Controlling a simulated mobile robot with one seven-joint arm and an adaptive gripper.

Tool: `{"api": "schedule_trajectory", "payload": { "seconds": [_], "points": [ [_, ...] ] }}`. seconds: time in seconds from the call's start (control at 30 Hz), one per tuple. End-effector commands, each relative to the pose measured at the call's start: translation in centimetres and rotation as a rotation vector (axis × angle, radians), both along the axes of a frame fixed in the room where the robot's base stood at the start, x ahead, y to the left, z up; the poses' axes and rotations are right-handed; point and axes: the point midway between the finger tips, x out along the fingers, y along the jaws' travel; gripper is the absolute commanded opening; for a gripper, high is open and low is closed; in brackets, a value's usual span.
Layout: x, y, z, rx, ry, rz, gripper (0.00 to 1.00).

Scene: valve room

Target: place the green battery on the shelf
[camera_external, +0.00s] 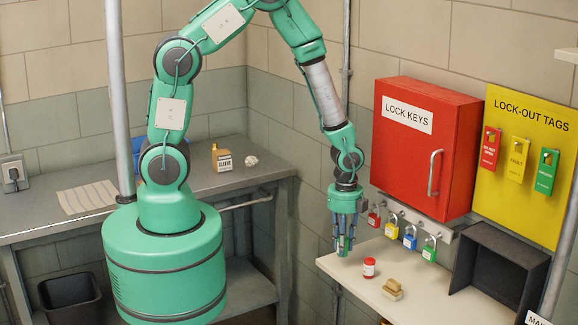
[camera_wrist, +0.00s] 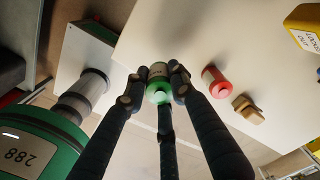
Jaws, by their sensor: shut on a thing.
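The green battery (camera_wrist: 159,94) is a small cylinder with a green end and a pale label band, seen in the wrist view between my fingertips. My gripper (camera_external: 343,246) is shut on it and points down. In the external view the fingers hide most of the battery. The shelf (camera_external: 331,262) is a cream board along the right wall. My gripper appears over or beside its left end. I cannot tell how far the battery is above the board. The pale shelf surface (camera_wrist: 200,40) also shows behind the fingers in the wrist view.
A red can (camera_external: 369,267) and a tan block (camera_external: 392,289) stand on the shelf, right of my gripper. A dark open box (camera_external: 500,258) stands farther right. Padlocks (camera_external: 410,238) hang from a rail behind, below the red lock-key cabinet (camera_external: 425,150). Shelf surface between gripper and can looks clear.

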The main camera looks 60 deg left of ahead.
Motion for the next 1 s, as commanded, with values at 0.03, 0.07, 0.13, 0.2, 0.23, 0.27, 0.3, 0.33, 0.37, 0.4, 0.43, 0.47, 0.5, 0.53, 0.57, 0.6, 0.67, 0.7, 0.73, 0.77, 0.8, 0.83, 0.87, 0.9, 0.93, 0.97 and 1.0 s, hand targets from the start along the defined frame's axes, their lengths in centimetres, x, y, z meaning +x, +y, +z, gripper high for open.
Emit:
{"api": "schedule_trajectory", "payload": {
  "seconds": [0.03, 0.07, 0.13, 0.2, 0.23, 0.27, 0.3, 0.33, 0.37, 0.4, 0.43, 0.47, 0.5, 0.53, 0.57, 0.6, 0.67, 0.7, 0.73, 0.77, 0.8, 0.83, 0.87, 0.9, 0.93, 0.97, 1.0],
  "points": [
    [0.9, -0.3, -0.2, 0.0, -0.001, 0.0, 0.0],
    [1.4, -0.5, -0.2, 0.0, -0.002, 0.0, 0.0],
    [2.2, -0.8, -0.3, 0.0, -0.001, 0.0, 0.0],
    [2.7, -1.0, -0.3, 0.0, 0.0, 0.0, 0.0],
    [2.9, -1.1, -0.3, 0.0, 0.0, 0.0, 0.0],
    [3.1, -1.1, -0.3, 0.0, -0.001, 0.0, 0.0],
    [3.2, -1.2, -0.3, 0.0, -0.001, 0.0, 0.0],
    [3.3, -1.2, -0.3, 0.0, -0.001, 0.0, 0.0],
    [3.3, -1.2, -0.3, 0.0, -0.001, 0.0, 0.0],
    [3.3, -1.2, -0.3, 0.0, -0.001, 0.0, 0.0],
    [3.3, -1.2, -0.3, 0.0, -0.001, 0.0, 0.0],
    [3.3, -1.2, -0.3, 0.0, -0.001, 0.0, 0.0],
    [3.3, -1.2, -0.3, 0.0, -0.001, 0.0, 0.0],
    [3.3, -1.2, -0.3, 0.0, -0.001, 0.0, 0.0],
    [3.2, -1.2, -0.3, 0.0, -0.001, 0.0, 0.0],
    [3.2, -1.2, -0.3, 0.0, -0.001, 0.0, 0.0],
    [3.2, -1.2, -0.4, 0.0, 0.0, 0.0, 0.0],
    [3.2, -1.2, -0.6, 0.0, 0.0, 0.0, 0.0],
    [3.2, -1.2, -0.9, 0.0, 0.001, 0.0, 0.0],
    [3.2, -1.1, -1.1, 0.0, 0.001, 0.0, 0.0],
    [3.2, -1.1, -1.6, 0.0, 0.001, 0.0, 0.0],
    [3.2, -1.1, -1.9, 0.0, 0.001, 0.0, 0.0],
    [3.2, -1.1, -2.2, 0.0, 0.001, 0.0, 0.0],
    [3.2, -1.1, -2.7, 0.0, 0.001, 0.0, 0.0],
    [3.1, -1.1, -3.0, 0.0, 0.002, 0.0, 0.0],
    [3.1, -1.1, -3.3, 0.0, 0.002, 0.0, 0.0],
    [3.2, -1.1, -3.6, 0.0, 0.001, 0.0, 0.0]
  ]
}}
